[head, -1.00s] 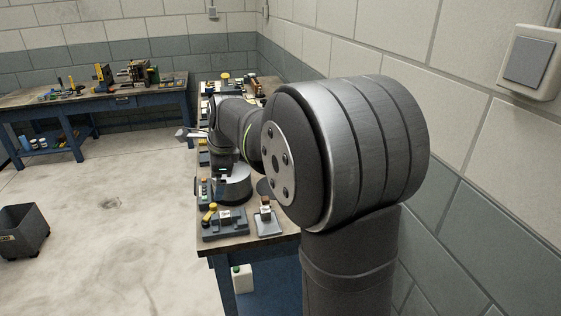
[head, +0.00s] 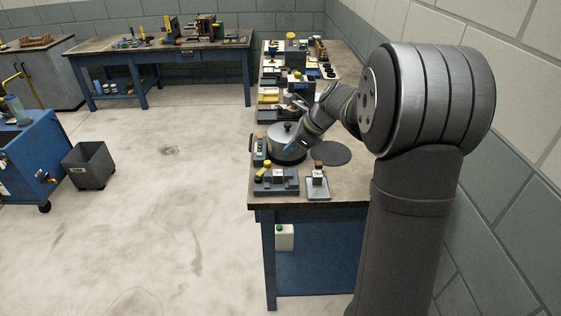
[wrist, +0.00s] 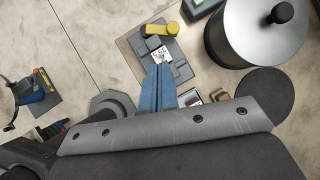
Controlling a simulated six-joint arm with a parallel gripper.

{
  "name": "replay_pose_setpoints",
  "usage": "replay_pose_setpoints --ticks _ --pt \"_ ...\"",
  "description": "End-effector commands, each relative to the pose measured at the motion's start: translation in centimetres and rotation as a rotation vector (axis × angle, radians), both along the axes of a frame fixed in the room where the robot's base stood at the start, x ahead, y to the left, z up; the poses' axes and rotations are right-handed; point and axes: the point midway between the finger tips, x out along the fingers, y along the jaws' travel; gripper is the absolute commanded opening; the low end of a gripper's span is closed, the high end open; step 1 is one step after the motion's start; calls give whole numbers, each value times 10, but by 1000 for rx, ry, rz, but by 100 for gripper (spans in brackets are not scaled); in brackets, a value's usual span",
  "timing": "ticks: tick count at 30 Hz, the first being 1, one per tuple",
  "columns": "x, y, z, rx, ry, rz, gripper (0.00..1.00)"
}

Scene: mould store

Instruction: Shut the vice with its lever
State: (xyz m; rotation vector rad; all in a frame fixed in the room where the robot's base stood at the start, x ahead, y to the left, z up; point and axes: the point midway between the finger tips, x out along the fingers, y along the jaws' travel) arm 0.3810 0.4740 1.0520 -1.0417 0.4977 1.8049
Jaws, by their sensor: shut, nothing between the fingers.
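The grey vice (head: 277,187) sits at the near left corner of the bench top, with a yellow lever (head: 262,172) at its left and a white marked piece (head: 279,174) at its middle. In the wrist view the vice (wrist: 176,48) lies just past my fingertips, with its yellow lever (wrist: 160,30) at its far end and the white marked piece (wrist: 160,54) close to the tips. My gripper (wrist: 159,68) has its blue fingers together and empty. They cover part of the vice's near end. Whether they touch it I cannot tell. The lever is apart from them.
A big round metal pot (head: 287,153) with a black knob stands just behind the vice. A dark disc (head: 331,153) lies right of it. A small plate (head: 318,190) with a brown-topped piece is beside the vice. Several devices fill the bench behind.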

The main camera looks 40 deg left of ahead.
Motion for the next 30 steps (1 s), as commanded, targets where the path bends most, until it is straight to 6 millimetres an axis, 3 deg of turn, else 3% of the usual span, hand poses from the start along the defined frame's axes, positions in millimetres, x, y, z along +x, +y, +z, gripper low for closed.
replay_pose_setpoints --ticks 3,9,23,30 --pt "16 -6 -12 56 89 -69 0" --pt "30 -10 -20 113 161 -131 0" --pt "30 -8 -23 121 170 -136 0" --pt "22 16 -50 119 172 -135 0"
